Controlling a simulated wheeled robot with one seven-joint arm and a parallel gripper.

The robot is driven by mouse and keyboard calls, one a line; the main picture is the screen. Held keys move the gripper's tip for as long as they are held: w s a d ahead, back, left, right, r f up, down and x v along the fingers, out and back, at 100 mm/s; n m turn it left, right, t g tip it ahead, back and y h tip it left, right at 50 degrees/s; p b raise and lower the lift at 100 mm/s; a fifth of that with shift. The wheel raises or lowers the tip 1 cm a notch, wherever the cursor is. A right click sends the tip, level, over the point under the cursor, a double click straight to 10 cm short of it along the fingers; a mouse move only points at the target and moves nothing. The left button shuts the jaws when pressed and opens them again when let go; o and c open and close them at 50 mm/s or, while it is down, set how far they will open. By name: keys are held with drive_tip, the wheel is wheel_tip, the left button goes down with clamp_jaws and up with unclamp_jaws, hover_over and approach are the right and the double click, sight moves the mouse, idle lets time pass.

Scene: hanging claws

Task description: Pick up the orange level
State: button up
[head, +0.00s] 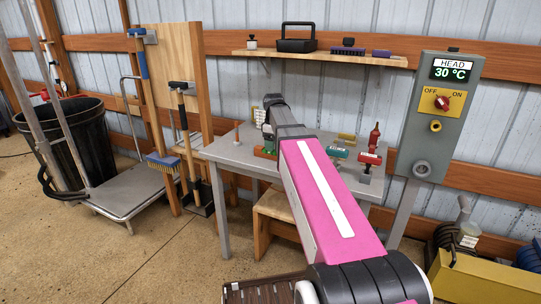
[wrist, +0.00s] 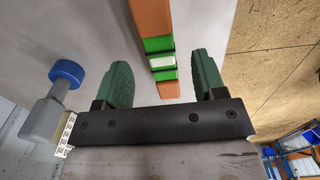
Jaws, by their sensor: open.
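The orange level (wrist: 152,20) is a long orange bar with a green middle part and a pale vial. In the wrist view it runs down from the top edge, and its near end lies between the two green fingers of my gripper (wrist: 165,78). The fingers are apart, with a gap on each side of the level. In the head view a part of the orange level (head: 264,154) shows on the grey table, at the left of my arm. My arm hides the rest of it and much of my gripper.
The grey table (head: 232,150) also holds a red tool (head: 371,155), a teal item (head: 338,153) and a yellow item (head: 347,137), right of my arm. A wooden shelf (head: 350,58) hangs above. A control box (head: 438,110) stands right; a cart (head: 125,195) and brooms stand left.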

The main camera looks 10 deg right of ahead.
sight(273, 154)
drive_tip(key=shift+f, duration=2.55)
drive_tip(key=c, duration=1.1)
